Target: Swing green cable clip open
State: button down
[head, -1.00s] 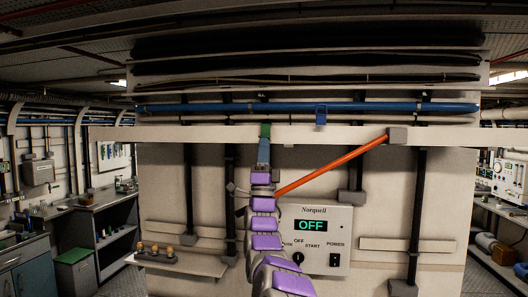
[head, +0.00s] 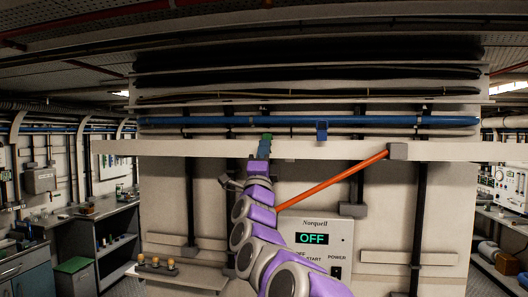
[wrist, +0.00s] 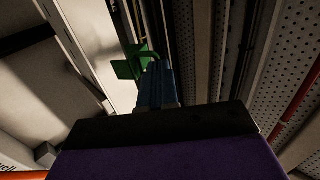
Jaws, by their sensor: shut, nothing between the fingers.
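The green cable clip (head: 268,137) sits at the beam's upper edge, below the blue cable, near the middle of the head view. It also shows in the wrist view (wrist: 131,64) as a green plate with a short arm reaching right. My gripper (head: 264,148) is shut and empty, its blue fingers pointing up at the clip. In the wrist view the fingers (wrist: 155,82) lie just right of and below the green plate and overlap part of it. I cannot tell whether they touch it. The fingers hide part of the clip in the head view.
A blue clip (head: 321,131) hangs on the blue cable (head: 400,120) to the right. A pale beam (head: 220,148) crosses below the cables. An orange bar (head: 330,181) slants from the beam toward my arm. A control box (head: 316,240) reading OFF stands below.

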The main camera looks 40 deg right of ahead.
notch_tip(320, 180, up, 9)
jog(key=w+d+g+y+p, duration=0.1)
jog(key=g+y+p, duration=0.2)
jog(key=p, duration=1.4)
jog(key=shift+d+f+g+y, duration=0.2)
jog(key=shift+g+y, duration=0.2)
jog(key=shift+y, duration=0.3)
jog(key=shift+a+r, duration=0.1)
